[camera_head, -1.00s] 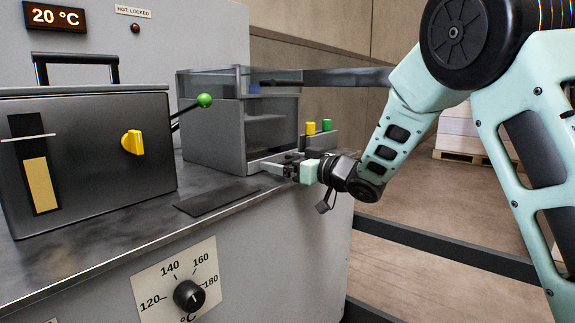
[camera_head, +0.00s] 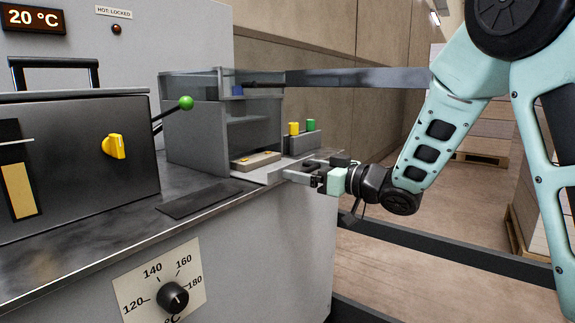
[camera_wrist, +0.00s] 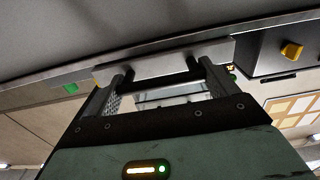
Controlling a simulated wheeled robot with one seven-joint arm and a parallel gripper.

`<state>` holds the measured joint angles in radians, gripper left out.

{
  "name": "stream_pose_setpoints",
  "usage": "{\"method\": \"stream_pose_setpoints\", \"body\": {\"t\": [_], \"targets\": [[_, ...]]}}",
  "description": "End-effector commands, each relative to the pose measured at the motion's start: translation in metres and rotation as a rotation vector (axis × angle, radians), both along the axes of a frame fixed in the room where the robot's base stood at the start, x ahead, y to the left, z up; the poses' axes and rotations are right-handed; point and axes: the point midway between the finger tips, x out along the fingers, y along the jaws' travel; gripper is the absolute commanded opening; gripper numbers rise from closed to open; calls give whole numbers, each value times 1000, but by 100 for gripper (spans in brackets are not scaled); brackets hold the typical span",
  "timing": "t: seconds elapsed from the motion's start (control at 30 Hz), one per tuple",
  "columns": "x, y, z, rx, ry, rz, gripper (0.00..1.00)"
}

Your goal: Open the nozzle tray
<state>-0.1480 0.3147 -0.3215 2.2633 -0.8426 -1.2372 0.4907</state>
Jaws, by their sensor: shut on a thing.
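The nozzle tray (camera_head: 262,174) is a light grey drawer at the foot of the grey open-fronted cabinet (camera_head: 195,135). It stands partly pulled out, and a beige bar with small yellow-orange parts (camera_head: 256,159) shows on it at the cabinet's opening. My gripper (camera_head: 295,174) is at the tray's outer end, to the right of the cabinet, and is shut on the tray's handle. In the wrist view a pale metal bar (camera_wrist: 165,60) lies across the fingertips. The exact contact of the fingers is small in the head view.
A block with a yellow and a green button (camera_head: 302,142) stands behind the tray. A dark box with a yellow knob (camera_head: 75,150) and a green-balled lever (camera_head: 186,103) is at left. A dark flat plate (camera_head: 198,199) lies in front. A dark rail (camera_head: 440,252) runs at lower right.

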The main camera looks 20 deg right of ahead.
Motion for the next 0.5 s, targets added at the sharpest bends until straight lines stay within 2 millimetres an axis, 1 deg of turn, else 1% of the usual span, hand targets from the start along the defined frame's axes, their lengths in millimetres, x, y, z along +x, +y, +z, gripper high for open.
{"method": "stream_pose_setpoints", "body": {"t": [0.03,0.13,0.43,0.47,0.5], "targets": [[-3,-3,0,0,2,-4,44],[-7,-6,-1,-1,3,-4,44],[-7,-6,-1,0,2,-3,44],[-7,-6,-1,0,2,-3,88],[-7,-6,-1,0,2,-3,99]]}}
